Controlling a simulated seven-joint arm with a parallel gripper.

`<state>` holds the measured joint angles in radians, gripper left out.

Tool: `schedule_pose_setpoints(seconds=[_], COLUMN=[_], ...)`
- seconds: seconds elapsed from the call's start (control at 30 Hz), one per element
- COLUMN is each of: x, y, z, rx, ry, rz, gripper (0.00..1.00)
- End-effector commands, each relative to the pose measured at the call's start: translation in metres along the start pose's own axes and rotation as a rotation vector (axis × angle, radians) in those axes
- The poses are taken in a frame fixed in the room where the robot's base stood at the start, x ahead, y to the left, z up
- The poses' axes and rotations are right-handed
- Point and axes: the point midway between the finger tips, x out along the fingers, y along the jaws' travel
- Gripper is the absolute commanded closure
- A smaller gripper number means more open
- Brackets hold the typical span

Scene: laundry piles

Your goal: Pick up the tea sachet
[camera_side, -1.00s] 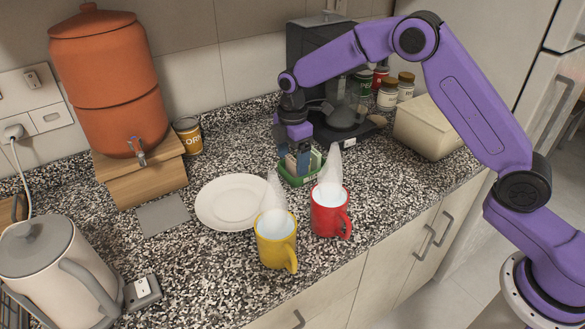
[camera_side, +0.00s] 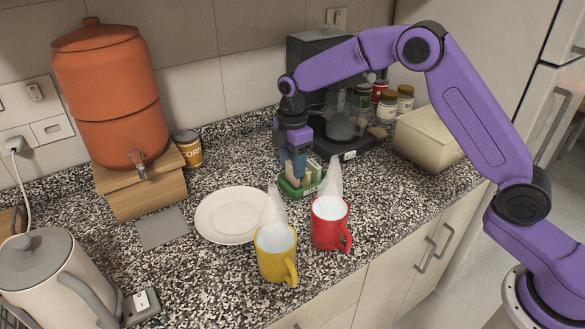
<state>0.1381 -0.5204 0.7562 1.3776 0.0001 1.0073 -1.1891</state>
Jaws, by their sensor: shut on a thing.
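A small green box (camera_side: 290,188) with upright sachets stands on the counter behind the two mugs. The tea sachets (camera_side: 313,170) show as pale and greenish edges above the box's rim. My gripper (camera_side: 298,176) points down into the box from above. It is shut on a tea sachet, which is mostly hidden by the fingers and the box.
A steaming red mug (camera_side: 330,222) and a steaming yellow mug (camera_side: 277,253) stand in front of the box. A white plate (camera_side: 228,215) lies to the left. A dark coffee machine (camera_side: 308,75) stands behind, with several jars beside it. A beige box (camera_side: 430,133) is at right.

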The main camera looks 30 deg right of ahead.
Motion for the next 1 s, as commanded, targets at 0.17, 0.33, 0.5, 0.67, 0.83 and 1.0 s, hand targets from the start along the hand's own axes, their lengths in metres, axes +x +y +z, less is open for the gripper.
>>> schedule_pose_setpoints(seconds=[0.17, 0.33, 0.5, 0.67, 0.83, 1.0], x=[-0.024, -0.048, -0.075, -0.087, -0.098, -0.105], y=[-0.011, -0.031, -0.057, -0.088, -0.113, -0.128], z=[0.003, 0.009, 0.016, 0.024, 0.031, 0.035], rx=[0.000, 0.000, -0.001, 0.000, -0.001, 0.000], ry=[0.001, 0.001, 0.001, 0.001, 0.001, 0.000], rz=[0.002, 0.002, 0.002, 0.002, 0.001, 0.001], gripper=[0.76, 0.76, 0.76, 0.76, 0.76, 0.76])
